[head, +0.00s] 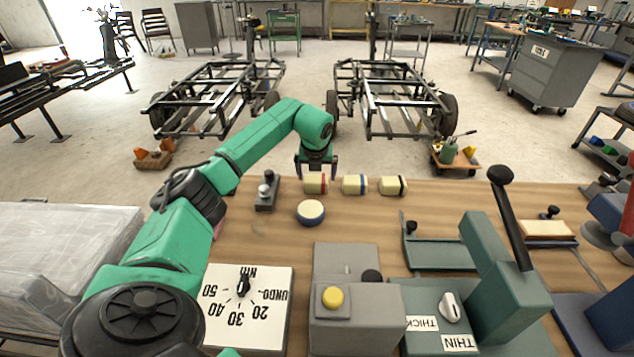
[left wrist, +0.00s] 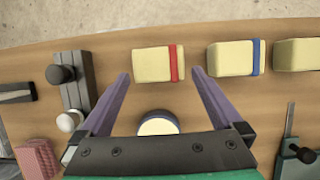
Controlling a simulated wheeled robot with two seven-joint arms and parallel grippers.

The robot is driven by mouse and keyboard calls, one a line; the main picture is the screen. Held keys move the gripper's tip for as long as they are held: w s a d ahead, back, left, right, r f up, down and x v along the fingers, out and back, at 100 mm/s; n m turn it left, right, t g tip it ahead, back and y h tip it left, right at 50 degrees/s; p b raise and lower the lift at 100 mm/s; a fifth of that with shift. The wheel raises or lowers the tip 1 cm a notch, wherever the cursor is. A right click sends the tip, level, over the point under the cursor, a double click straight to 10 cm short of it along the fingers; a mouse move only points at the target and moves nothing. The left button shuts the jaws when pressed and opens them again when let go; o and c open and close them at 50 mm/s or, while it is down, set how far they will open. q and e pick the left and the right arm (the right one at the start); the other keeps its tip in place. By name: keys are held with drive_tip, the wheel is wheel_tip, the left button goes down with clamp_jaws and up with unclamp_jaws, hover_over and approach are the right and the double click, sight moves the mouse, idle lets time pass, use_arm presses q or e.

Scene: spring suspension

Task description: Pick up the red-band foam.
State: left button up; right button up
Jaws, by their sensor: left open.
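The red-band foam (head: 315,184) is a cream block with a red stripe near its right end. It lies at the far edge of the wooden table, leftmost of three foam blocks. In the left wrist view the red-band foam (left wrist: 158,64) lies just beyond the fingertips, roughly centred between them. My left gripper (head: 317,172) is open and empty, above and close to the foam. In the left wrist view its two purple fingers (left wrist: 160,72) are spread wide. Whether they reach down to the foam's height I cannot tell. My right gripper is not in view.
A blue-band foam (head: 355,185) and a black-band foam (head: 393,186) lie in a row to the right. A round blue-rimmed pad (head: 310,212) sits nearer. A small grey fixture (head: 266,191) stands to the left. A dial board (head: 247,308) and a green lever press (head: 497,270) fill the front.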

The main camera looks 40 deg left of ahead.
sight(316, 180)
use_arm(q)
drive_tip(key=x, duration=0.4)
drive_tip(key=shift+w+a+f+p, duration=0.1)
drive_tip(key=shift+a+f+p, duration=0.1)
drive_tip(key=shift+f+p, duration=0.2)
drive_tip(key=shift+r, duration=0.1)
drive_tip(key=c, duration=1)
drive_tip(key=shift+o, duration=0.2)
